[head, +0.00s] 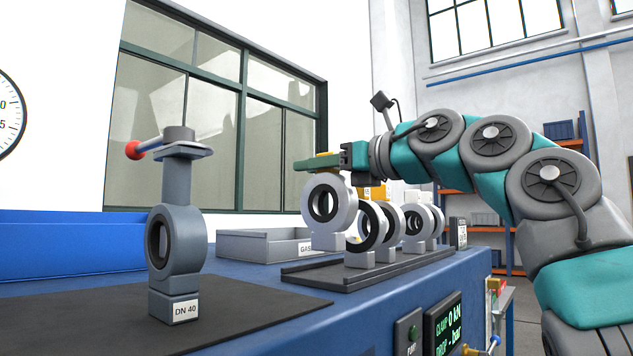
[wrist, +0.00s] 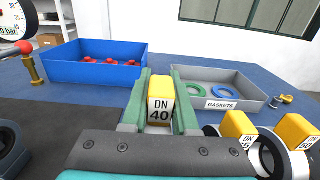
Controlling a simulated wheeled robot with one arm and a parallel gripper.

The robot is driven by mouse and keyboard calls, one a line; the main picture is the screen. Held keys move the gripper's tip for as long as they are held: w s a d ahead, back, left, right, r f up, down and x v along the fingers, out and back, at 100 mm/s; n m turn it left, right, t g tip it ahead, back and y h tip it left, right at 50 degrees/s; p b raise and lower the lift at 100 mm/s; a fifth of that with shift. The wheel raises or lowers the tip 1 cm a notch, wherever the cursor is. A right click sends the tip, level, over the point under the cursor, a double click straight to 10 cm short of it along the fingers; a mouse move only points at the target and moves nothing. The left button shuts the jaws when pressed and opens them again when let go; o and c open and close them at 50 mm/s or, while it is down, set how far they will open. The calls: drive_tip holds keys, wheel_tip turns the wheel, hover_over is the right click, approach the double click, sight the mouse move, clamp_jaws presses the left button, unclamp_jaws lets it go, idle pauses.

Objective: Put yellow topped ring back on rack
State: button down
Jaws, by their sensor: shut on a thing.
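My gripper (head: 318,163) is shut on the yellow top (wrist: 160,98) of a ring, marked DN 40. In the wrist view the green fingers lie on both sides of this top and the ring below is hidden. In the head view the held ring (head: 312,203) is pale grey with a dark inner liner and hangs upright below the fingers. It is over or near the left end of the dark rack (head: 320,277); I cannot tell whether it touches. Several similar rings (head: 360,247) stand on the rack to its right. Two yellow tops (wrist: 238,125) show at lower right in the wrist view.
A grey valve body (head: 178,270) labelled DN 40, with a red-knobbed handle (head: 133,150), stands on the dark mat (head: 90,315) at left. A grey gaskets tray (head: 255,245) and a blue bin (wrist: 85,72) lie behind. A clamp display (head: 443,325) is on the bench front.

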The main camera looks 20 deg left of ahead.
sight(322, 188)
drive_tip(key=shift+w+f, duration=0.1)
drive_tip(key=shift+w, duration=0.45)
drive_tip(key=shift+s+a+f, duration=0.1)
drive_tip(key=shift+f, duration=1.6)
drive_tip(key=shift+f, duration=0.15)
drive_tip(key=c, duration=0.7)
unclamp_jaws()
